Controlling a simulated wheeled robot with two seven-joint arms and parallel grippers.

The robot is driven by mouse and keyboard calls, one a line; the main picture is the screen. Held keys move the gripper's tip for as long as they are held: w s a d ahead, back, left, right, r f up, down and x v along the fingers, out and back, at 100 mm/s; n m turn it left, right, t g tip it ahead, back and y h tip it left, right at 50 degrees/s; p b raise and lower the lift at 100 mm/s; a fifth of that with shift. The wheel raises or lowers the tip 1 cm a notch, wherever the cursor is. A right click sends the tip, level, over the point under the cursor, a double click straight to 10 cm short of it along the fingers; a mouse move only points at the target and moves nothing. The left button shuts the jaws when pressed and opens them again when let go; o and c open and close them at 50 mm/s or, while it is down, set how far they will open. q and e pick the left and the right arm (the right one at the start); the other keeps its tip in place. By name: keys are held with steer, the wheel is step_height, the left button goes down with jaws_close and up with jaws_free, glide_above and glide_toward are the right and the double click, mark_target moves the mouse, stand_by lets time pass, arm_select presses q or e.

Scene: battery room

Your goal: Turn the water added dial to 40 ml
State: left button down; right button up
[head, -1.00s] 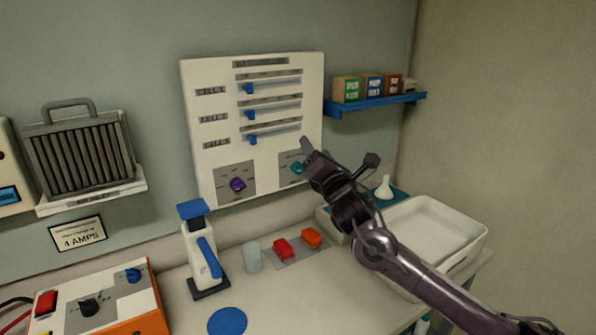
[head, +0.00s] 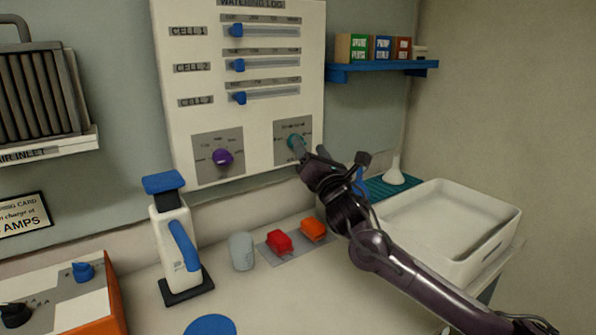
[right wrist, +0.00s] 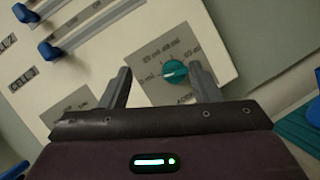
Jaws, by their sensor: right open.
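The watering log board (head: 180,90) hangs on the wall. The teal dial (head: 295,142) sits on a grey plate at its lower right, with ml marks around it. In the right wrist view the teal dial (right wrist: 174,72) shows a light pointer line, and the small marks are hard to read. My right gripper (head: 312,160) is just in front of and below the dial. Its jaws (right wrist: 162,82) are open, with the dial seen between the fingers, apart from them. My left gripper is not in view.
A purple dial (head: 222,157) and blue sliders (head: 238,65) are on the same board. A blue shelf (head: 380,70) with small boxes is to the right. A white tray (head: 505,222), a funnel (head: 394,172) and a blue-topped bottle (head: 172,240) stand below.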

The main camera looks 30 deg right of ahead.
step_height(320, 180, down, 4)
steer(key=b, duration=0.2)
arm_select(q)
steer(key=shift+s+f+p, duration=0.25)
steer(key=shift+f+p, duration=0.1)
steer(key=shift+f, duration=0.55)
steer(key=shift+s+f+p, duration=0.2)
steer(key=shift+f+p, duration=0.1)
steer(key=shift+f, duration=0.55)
arm_select(e)
steer(key=a+x, duration=0.1)
steer(key=x, duration=0.6)
steer(key=shift+w+d, duration=0.45)
steer(key=shift+d, duration=0.05)
steer(key=shift+c, duration=0.5)
steer(key=c, duration=0.9)
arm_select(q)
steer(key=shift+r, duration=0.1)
arm_select(e)
steer(key=shift+o, duration=0.2)
